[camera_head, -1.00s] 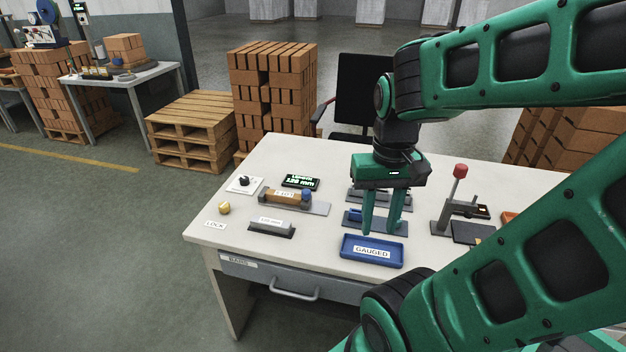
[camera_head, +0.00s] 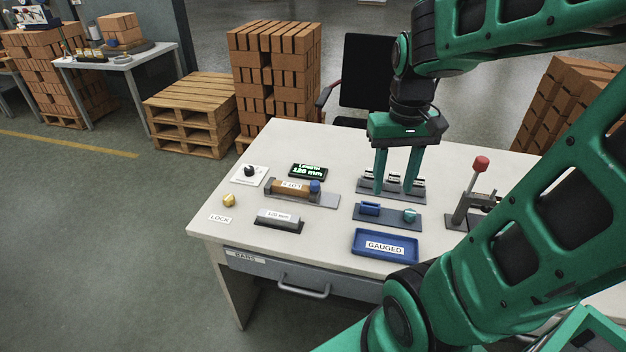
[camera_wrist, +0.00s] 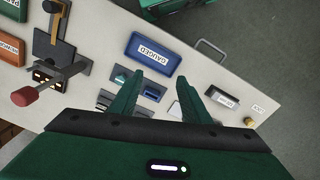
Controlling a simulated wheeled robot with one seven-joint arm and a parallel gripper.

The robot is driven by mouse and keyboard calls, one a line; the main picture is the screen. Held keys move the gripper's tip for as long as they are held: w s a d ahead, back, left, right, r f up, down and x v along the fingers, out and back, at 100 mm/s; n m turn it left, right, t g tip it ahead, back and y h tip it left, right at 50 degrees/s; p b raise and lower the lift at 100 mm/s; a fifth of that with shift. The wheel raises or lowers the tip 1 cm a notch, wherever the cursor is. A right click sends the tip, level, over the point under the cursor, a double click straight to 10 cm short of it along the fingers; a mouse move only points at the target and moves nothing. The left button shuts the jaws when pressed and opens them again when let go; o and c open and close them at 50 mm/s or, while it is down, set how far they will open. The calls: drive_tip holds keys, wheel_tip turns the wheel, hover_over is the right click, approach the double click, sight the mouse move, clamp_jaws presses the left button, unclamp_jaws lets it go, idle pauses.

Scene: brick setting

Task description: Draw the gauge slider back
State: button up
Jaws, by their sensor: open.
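The length gauge (camera_head: 329,200) is a grey rail on the table, left of my gripper. A brown block (camera_head: 292,188) with a label lies on it. A blue round knob (camera_head: 315,186), apparently the slider's, stands at the block's right end. The green display (camera_head: 309,170) behind it reads a length of about 120 mm. My gripper (camera_head: 393,191) is open and empty, pointing down over the rear rack, right of the gauge and apart from the knob. In the wrist view my gripper (camera_wrist: 158,76) shows spread fingers; the gauge is not visible there.
A front rack (camera_head: 388,222) holds a blue block and a teal knob. A blue GAUGED tray (camera_head: 356,256) lies before it. A 120 mm bar (camera_head: 278,217), a brass knob (camera_head: 229,201) and a dial plate (camera_head: 249,174) surround the gauge. A red-handled press (camera_head: 462,210) stands right.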

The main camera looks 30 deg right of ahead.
drive_tip(key=w+n, duration=0.2)
drive_tip(key=w, duration=1)
drive_tip(key=n, duration=0.3)
approach(315, 182)
wheel_tip(315, 182, down, 9)
drive_tip(key=shift+s+r, duration=0.15)
